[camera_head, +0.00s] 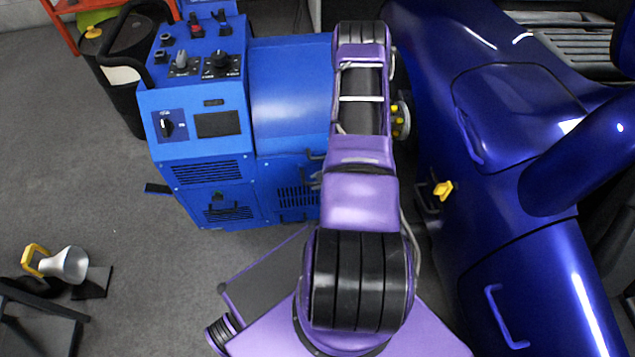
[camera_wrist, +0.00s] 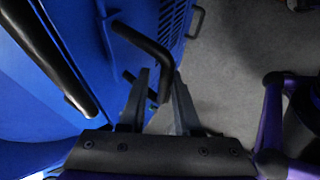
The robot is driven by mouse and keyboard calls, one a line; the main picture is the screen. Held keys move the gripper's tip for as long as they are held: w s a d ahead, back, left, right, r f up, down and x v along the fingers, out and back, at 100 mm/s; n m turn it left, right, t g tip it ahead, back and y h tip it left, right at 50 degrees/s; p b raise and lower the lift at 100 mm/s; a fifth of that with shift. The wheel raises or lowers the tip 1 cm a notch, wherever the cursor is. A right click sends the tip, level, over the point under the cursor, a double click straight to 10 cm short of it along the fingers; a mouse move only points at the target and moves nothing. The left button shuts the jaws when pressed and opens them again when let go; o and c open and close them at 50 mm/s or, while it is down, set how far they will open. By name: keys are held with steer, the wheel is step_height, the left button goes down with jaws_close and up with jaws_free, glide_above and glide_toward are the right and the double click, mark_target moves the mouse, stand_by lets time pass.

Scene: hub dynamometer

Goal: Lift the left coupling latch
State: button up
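The blue dynamometer (camera_head: 290,85) stands left of the dark blue car, and my arm hides its right end. In the wrist view, its blue side (camera_wrist: 85,60) carries a black bent bar (camera_wrist: 140,42), which may be the left coupling latch. My gripper (camera_wrist: 160,76) is around the bar's lower end, with one finger on each side. The right finger is close to the bar or touching it; a gap shows beside the left finger. In the head view my gripper is hidden by my arm. A round yellow-and-silver part (camera_head: 401,120) shows partly behind my arm.
The dark blue car (camera_head: 500,200) stands close on the right, with a small yellow part (camera_head: 443,190) on its side. A black bin (camera_head: 122,75) stands left of the dynamometer. A silver-and-yellow object (camera_head: 65,263) is at lower left. The grey floor (camera_head: 120,215) between is clear.

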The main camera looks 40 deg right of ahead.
steer(key=shift+s, duration=0.2)
steer(key=p+v, duration=0.2)
steer(key=v, duration=1.5)
